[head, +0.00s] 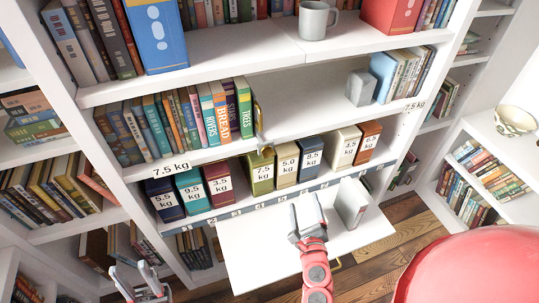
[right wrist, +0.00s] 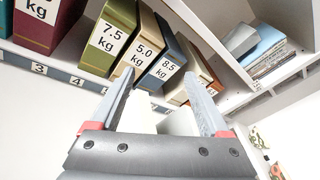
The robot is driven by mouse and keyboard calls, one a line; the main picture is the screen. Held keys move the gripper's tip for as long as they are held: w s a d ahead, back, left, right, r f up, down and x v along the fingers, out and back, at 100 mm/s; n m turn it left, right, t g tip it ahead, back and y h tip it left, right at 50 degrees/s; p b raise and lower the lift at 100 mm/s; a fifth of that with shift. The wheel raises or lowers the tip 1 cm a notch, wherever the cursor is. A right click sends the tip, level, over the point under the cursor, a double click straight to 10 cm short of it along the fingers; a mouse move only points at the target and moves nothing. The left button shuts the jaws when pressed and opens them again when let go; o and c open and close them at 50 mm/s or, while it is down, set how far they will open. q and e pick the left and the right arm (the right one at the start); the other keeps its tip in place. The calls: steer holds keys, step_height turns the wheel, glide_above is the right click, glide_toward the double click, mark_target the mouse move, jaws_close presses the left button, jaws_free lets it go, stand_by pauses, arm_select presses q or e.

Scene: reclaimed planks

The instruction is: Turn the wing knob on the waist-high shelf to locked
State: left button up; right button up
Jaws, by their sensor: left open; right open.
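I cannot clearly make out a wing knob in either view. Small brass-coloured fittings (head: 258,116) show at the right end of the upright books, above the olive 7.5 kg box (head: 262,172); their shape is too small to tell. My right gripper (head: 306,205) is open and empty, in front of the numbered shelf edge and above the white lowered panel. In the right wrist view its fingers (right wrist: 160,78) are apart, pointing up toward the row of weight-labelled boxes. My left gripper (head: 130,268) is open and empty at the lower left, away from the shelf.
Several weight-labelled boxes line the middle shelf, including a navy one (head: 165,200) and a rust one (head: 367,142). A white panel (head: 250,250) juts out below, with a grey-white block (head: 350,203) on it. A grey mug (head: 316,20) stands above. A red rounded surface fills the lower right.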

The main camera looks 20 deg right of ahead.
steer(key=s+a+r+m+t+y, duration=0.2)
steer(key=a+r+m+y, duration=0.15)
steer(key=r+y, duration=0.2)
steer(key=p, duration=0.4)
glide_toward(270, 156)
steer(key=shift+h, duration=0.35)
steer(key=w, duration=0.8)
steer(key=shift+a+r, duration=0.1)
steer(key=shift+a, duration=0.25)
steer(key=shift+w, duration=0.75)
jaws_close()
